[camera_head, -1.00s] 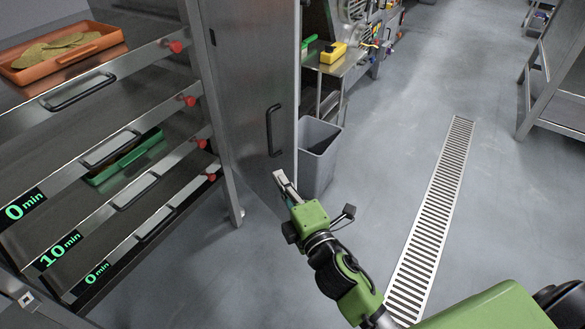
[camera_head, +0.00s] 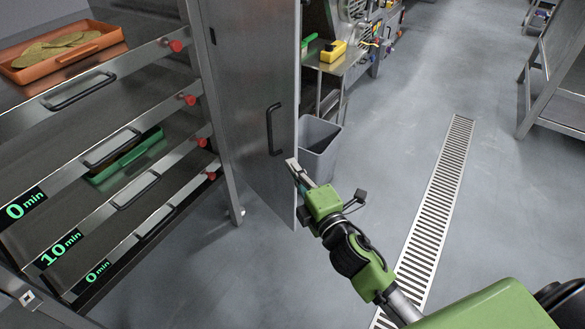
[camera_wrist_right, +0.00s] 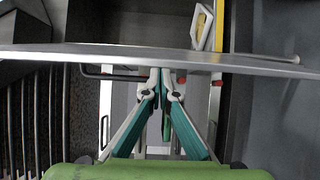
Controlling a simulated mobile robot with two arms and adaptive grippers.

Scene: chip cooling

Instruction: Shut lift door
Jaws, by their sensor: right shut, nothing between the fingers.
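The lift door (camera_head: 245,110) is a tall grey metal panel standing open at the right side of the rack in the head view. It has a black bar handle (camera_head: 273,130). My right gripper (camera_head: 292,164) is shut and empty. Its tips are at the door's free right edge, just below and right of the handle; I cannot tell if they touch. In the right wrist view the closed fingers (camera_wrist_right: 167,78) end at the long pale metal edge of the door (camera_wrist_right: 230,62), with a black bar just left of them. My left gripper is not in view.
The rack (camera_head: 226,165) has several shelves with handles and timer displays. An orange tray (camera_head: 30,72) with chips is on top; a green tray (camera_head: 98,180) is lower. A grey bin (camera_head: 322,165) stands behind the door. The floor around the drain grate (camera_head: 440,205) is clear.

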